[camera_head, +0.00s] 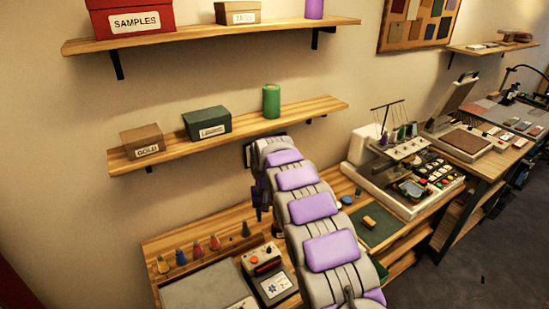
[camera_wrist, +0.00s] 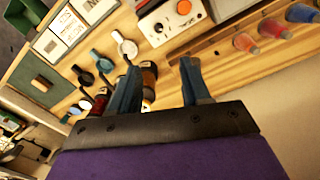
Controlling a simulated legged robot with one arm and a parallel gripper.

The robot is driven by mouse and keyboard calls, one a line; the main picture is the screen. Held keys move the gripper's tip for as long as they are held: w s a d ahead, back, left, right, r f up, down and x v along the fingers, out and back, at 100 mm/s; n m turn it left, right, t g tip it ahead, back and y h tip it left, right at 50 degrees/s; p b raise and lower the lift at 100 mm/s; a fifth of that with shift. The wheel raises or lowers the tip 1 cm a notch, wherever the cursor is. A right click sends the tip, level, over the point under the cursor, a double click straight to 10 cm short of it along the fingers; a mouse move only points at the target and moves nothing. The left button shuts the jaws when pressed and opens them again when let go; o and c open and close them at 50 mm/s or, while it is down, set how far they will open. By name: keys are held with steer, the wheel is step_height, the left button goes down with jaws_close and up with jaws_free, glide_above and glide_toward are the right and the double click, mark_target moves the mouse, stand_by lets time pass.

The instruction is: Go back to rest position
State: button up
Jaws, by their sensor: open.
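My gripper (camera_wrist: 162,78) shows in the wrist view as two blue fingers spread apart. The gap between them holds nothing that I can see gripped. A dark spool-like item with an orange band (camera_wrist: 149,84) appears close beside the left finger, partly hidden by it; I cannot tell whether they touch. In the head view my grey and purple arm reaches out over the wooden worktable (camera_head: 160,245), with its far end in front of the wall below the lower shelf. The fingers are mostly hidden there.
The lower shelf (camera_head: 320,110) holds a brown GOLD box (camera_head: 142,140), a dark green box (camera_head: 207,123) and a green cylinder (camera_head: 271,101), close to my arm's end. Thread cones (camera_head: 198,249), a control box (camera_head: 262,259) and an embroidery machine (camera_head: 395,165) stand on the table.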

steer(key=s+d+r+m+b, duration=0.1)
steer(key=s+d+r, duration=0.65)
steer(key=s, duration=0.35)
steer(key=s+d+r+m+b, duration=0.1)
steer(key=s+d+r, duration=0.5)
steer(key=s+d, duration=0.3)
steer(key=s+d+f+g, duration=0.1)
steer(key=s, duration=1.4)
steer(key=s+d+f+b, duration=0.1)
steer(key=s+d+f, duration=0.1)
steer(key=s, duration=1.3)
steer(key=shift+g, duration=0.4)
